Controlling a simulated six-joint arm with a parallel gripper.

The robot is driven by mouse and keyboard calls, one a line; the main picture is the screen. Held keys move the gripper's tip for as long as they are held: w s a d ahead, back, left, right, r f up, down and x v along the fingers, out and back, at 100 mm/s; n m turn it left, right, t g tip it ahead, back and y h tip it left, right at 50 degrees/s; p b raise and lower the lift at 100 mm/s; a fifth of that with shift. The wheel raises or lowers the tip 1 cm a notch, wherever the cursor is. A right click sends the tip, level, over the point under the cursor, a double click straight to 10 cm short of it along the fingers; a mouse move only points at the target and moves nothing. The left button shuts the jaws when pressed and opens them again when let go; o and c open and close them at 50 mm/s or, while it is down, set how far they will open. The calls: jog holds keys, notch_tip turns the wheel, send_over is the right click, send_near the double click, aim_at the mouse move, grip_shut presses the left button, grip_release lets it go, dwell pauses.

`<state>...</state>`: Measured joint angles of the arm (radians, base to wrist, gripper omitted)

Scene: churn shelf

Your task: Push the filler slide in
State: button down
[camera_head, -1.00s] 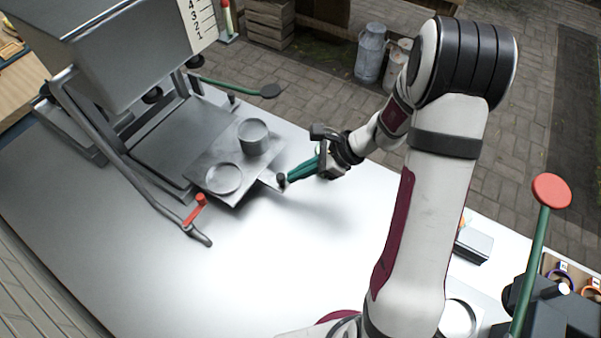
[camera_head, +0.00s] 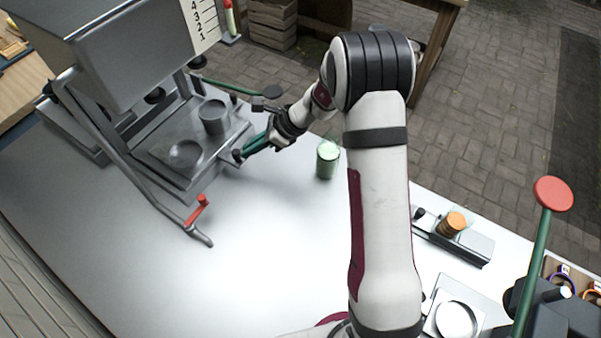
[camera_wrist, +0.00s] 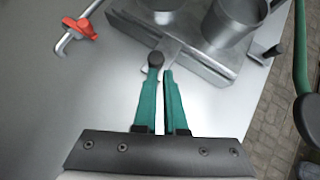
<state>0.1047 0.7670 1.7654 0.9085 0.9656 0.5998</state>
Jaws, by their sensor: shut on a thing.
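The filler slide is a flat grey metal plate (camera_head: 162,152) carrying an upright cup (camera_head: 213,117) and a round recess or ring (camera_head: 186,153). It lies within the metal filler frame (camera_head: 135,178), under the grey hopper. A dark knob (camera_head: 237,155) stands on a tab at its near right edge. My gripper (camera_head: 248,150) has green fingers shut on this knob. In the wrist view, the fingertips (camera_wrist: 160,72) meet at the dark round knob (camera_wrist: 156,59) on the metal tab (camera_wrist: 172,62), with the slide's front edge just beyond.
A green-handled rod (camera_head: 235,87) reaches out behind my gripper. The white tabletop (camera_head: 200,285) in front is clear.

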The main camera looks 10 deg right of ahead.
jog(key=s+d+f+v, duration=0.1)
jog(key=d+f+v, duration=0.1)
jog(key=v, duration=1.1)
jog(key=s+a+r+n+g+h, duration=0.2)
jog(key=s+a+r+n, duration=0.35)
jog(key=s, duration=0.45)
jog(key=s+d+n+g+h, duration=0.1)
jog(key=s+n+h, duration=0.3)
jog(key=s+n, duration=0.6)
jog(key=s+d+r, duration=0.1)
jog(key=s, duration=0.8)
jog(key=shift+s+h, duration=0.25)
jog(key=shift+h, duration=0.05)
jog(key=shift+n, duration=0.25)
